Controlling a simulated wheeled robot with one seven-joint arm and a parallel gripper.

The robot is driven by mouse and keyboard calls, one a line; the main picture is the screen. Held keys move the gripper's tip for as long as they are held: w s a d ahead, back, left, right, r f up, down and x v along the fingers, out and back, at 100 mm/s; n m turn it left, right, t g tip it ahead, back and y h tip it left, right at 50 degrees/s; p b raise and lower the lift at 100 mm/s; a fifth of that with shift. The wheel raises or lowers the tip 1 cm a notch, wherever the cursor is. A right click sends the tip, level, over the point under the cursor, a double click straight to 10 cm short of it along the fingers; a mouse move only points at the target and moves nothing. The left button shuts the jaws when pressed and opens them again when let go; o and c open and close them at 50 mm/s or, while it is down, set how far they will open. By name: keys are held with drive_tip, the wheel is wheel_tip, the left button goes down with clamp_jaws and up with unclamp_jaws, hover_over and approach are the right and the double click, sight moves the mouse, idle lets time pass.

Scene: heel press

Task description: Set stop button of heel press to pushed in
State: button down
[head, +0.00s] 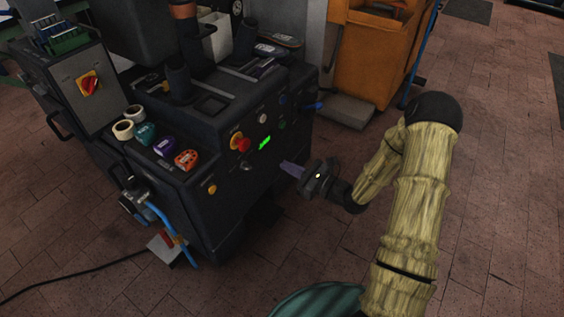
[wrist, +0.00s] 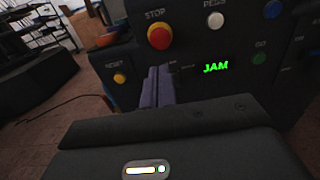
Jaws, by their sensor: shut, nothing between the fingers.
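The heel press (head: 205,205) is a dark machine left of centre in the head view. Its stop button (head: 241,144) is a red mushroom cap on a yellow ring on the front panel. In the wrist view the stop button (wrist: 160,37) sits under the label STOP, above the fingers. I cannot tell from its look whether it is pushed in. My gripper (head: 285,167) is shut and empty, apart from the panel as far as I can see, lower and to the right of the button in the head view. The fingers (wrist: 158,88) hide part of the panel in the wrist view.
A green JAM display (wrist: 215,68) is right of the button. A yellow reset button (wrist: 119,78) is lower left, and a white button (wrist: 215,19) is upper right. A red switch (head: 89,84) is on the side cabinet. An orange cart (head: 372,60) stands behind. Floor at right is clear.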

sight(247, 146)
drive_tip(key=b+x, duration=0.3)
drive_tip(key=x, duration=0.9)
drive_tip(key=shift+w+a+b, duration=0.25)
drive_tip(key=shift+b, duration=0.15)
drive_tip(key=shift+w, duration=0.1)
